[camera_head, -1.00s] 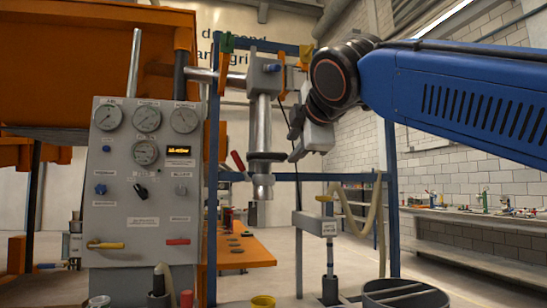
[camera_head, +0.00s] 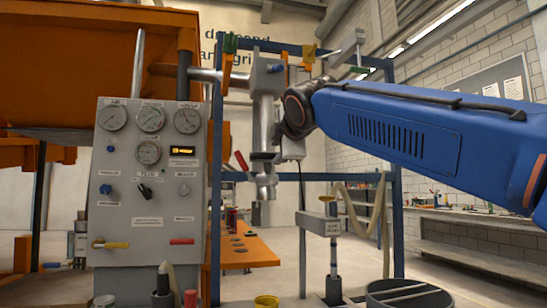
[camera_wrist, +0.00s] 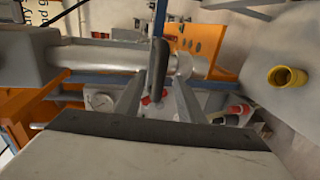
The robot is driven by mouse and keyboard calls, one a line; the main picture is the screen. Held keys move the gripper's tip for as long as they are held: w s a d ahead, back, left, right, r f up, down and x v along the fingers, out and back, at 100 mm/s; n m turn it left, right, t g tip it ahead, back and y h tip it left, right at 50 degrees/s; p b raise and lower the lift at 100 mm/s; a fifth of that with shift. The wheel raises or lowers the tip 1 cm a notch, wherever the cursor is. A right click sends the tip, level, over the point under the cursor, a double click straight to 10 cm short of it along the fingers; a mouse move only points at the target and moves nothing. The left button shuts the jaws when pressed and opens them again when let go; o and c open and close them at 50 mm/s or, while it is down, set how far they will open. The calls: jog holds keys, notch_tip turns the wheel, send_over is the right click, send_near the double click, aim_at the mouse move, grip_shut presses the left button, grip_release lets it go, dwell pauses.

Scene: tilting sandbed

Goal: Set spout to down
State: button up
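The spout is a metal pipe (camera_head: 264,118) hanging down from a grey box (camera_head: 267,75), with a dark ring (camera_head: 262,156) around it and a short metal end (camera_head: 263,189) below. In the wrist view the pipe (camera_wrist: 105,55) lies across the picture, and the black ring (camera_wrist: 158,65) shows edge-on. My gripper (camera_wrist: 158,88) is open, with one finger on each side of the ring; whether they touch it I cannot tell. In the head view my wrist is close to the right side of the pipe, and the fingertips are hard to make out.
A grey gauge panel (camera_head: 145,215) stands left of the pipe. A blue frame (camera_head: 392,200) surrounds the pipe. A yellow cup (camera_head: 266,302) and a dark round bin (camera_head: 405,295) are below. An orange bench (camera_head: 250,250) is behind.

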aim_at(274, 155)
jog(key=shift+x, duration=2.55)
jog(key=shift+c, duration=0.4)
grip_shut()
